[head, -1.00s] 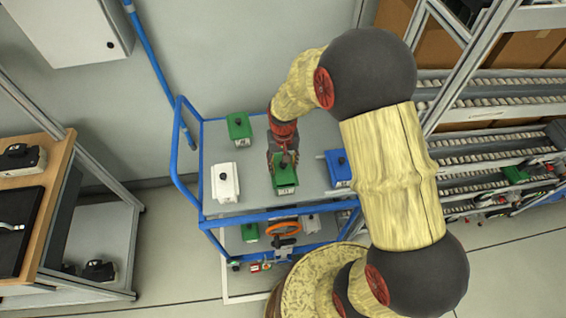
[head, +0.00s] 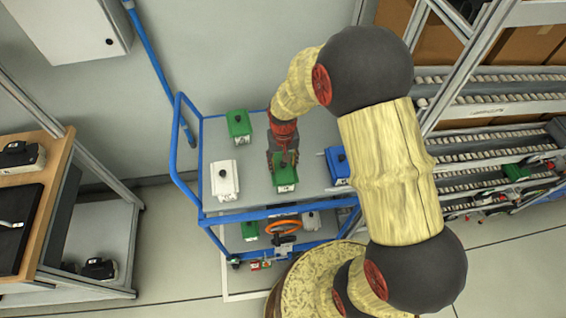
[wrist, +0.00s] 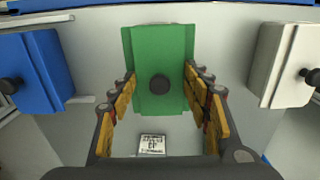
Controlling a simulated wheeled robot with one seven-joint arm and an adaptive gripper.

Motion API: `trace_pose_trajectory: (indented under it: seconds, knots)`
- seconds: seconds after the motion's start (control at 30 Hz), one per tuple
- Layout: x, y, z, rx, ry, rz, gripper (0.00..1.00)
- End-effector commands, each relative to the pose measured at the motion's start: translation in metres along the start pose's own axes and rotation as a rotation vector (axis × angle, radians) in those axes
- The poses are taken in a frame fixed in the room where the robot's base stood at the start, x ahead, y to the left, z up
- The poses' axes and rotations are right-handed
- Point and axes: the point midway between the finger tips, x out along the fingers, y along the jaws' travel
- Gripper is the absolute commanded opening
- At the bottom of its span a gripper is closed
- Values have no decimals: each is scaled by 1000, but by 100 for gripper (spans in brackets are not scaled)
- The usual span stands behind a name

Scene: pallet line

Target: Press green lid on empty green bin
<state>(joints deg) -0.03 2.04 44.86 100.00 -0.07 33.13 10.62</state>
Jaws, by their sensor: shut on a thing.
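A green lid with a dark round knob (wrist: 158,72) sits between the fingers of my gripper (wrist: 160,95) in the wrist view, with a finger along each side. My gripper is shut on this lid. In the head view my gripper (head: 285,160) points down over a green bin (head: 287,184) on the cart top, and the arm hides part of it. A label shows at its near end. I cannot tell whether the lid is fully seated. Another green bin with a dark knob (head: 239,124) stands further back on the cart.
The cart top also holds a white bin (head: 223,179) at left and a blue bin (head: 337,164) at right. The cart has a blue rail frame (head: 184,140). Its lower shelf carries an orange ring (head: 283,227) and a green item (head: 250,231). A conveyor rack (head: 490,105) stands at right.

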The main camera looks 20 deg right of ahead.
Motion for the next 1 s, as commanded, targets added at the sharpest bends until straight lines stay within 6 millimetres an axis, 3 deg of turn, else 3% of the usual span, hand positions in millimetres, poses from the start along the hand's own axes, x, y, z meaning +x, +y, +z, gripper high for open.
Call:
trace_pose_trajectory:
  seconds: [0.93, 0.97, 1.0]
  knots:
    - [2, 0, 0, 0, 0, 0, 33]
    - [2, 0, 0, 0, 0, 0, 50]
    - [2, 0, 0, 0, 0, 0, 52]
